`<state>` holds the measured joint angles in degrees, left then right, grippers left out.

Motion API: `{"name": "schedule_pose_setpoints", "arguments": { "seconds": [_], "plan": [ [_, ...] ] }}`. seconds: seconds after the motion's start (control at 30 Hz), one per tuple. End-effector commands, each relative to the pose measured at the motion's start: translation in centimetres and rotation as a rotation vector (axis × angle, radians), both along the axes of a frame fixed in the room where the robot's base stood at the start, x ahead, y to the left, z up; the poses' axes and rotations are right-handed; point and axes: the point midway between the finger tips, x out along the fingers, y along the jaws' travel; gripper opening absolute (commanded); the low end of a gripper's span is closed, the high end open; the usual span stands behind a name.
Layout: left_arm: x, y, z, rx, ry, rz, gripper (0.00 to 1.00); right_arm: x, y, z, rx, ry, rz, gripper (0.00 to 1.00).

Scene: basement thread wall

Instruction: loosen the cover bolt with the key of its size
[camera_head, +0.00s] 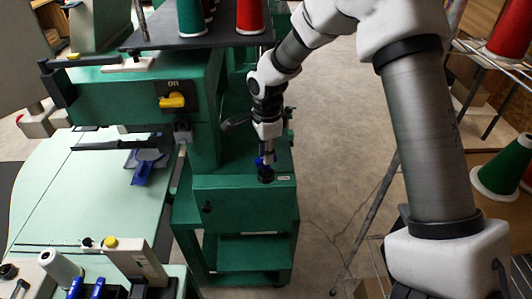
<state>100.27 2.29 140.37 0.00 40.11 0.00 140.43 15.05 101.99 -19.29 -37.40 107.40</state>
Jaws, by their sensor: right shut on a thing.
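My right gripper (266,143) hangs over the green machine's lower housing (245,205), at the middle of the view. It is shut on a slim key (262,161) with a blue part, pointing down. A dark round piece (265,174) sits at the key's lower end on the housing top; I cannot tell whether they touch or whether it is the cover bolt. A small dark knob or bolt head (207,207) is on the housing front. Two blue handles (75,288) stand at the lower left. My left gripper is not in view.
The green machine head (130,92) with a yellow switch (172,101) is left of my gripper. A pale green table (85,190) fills the left. A dark shelf (200,41) carries thread cones above. A wire rack with cones is at right. Floor (335,150) is open between.

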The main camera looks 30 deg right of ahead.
Motion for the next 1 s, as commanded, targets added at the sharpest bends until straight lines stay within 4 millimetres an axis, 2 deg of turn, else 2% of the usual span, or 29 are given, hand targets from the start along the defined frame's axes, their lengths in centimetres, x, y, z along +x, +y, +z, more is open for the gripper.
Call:
{"name": "schedule_pose_setpoints", "arguments": {
  "seconds": [0.1,0.23,0.3,1.0],
  "plan": [
    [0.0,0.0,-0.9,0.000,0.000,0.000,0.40,0.2,0.0,-0.1,0.000,-0.007,0.198,0.00],
    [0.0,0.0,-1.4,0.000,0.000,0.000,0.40,0.3,-0.1,0.0,-0.001,-0.008,0.371,0.00],
    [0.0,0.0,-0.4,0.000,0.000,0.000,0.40,0.2,-0.1,0.5,0.000,-0.006,0.397,0.00],
    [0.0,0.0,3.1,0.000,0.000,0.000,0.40,0.3,-0.1,0.5,0.000,-0.008,0.722,0.00]
  ]
}}
